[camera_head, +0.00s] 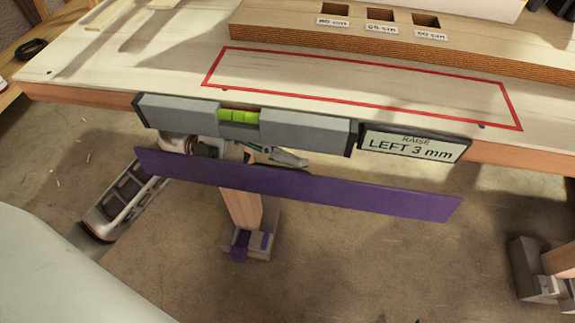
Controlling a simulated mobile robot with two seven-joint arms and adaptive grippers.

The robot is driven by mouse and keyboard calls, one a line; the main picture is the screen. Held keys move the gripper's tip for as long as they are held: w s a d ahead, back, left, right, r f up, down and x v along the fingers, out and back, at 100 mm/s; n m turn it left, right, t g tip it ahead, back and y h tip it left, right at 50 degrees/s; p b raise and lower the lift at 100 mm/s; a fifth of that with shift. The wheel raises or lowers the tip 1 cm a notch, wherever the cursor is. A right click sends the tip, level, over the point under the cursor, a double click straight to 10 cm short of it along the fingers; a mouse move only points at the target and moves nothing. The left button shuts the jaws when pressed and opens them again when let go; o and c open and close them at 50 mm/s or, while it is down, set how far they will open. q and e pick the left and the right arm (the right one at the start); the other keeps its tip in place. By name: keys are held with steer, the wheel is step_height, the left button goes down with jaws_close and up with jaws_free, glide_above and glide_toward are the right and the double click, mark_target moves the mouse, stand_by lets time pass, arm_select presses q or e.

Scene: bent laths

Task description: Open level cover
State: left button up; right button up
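A grey spirit level (185,113) with a green vial (239,116) sits along the front edge of the table. The vial and display are uncovered. My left gripper (285,157) is in that gap, partly hidden behind the strip. I cannot tell whether it is open or holds the strip. My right gripper is not in view.
The pale wooden table (150,65) has a red outlined rectangle (360,88), empty inside. Behind it stands a wooden block (290,38) with labelled slots. A table leg (241,209) stands below the strip. The concrete floor (360,265) is mostly clear.

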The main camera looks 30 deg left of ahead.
arm_select(q)
jaws_close()
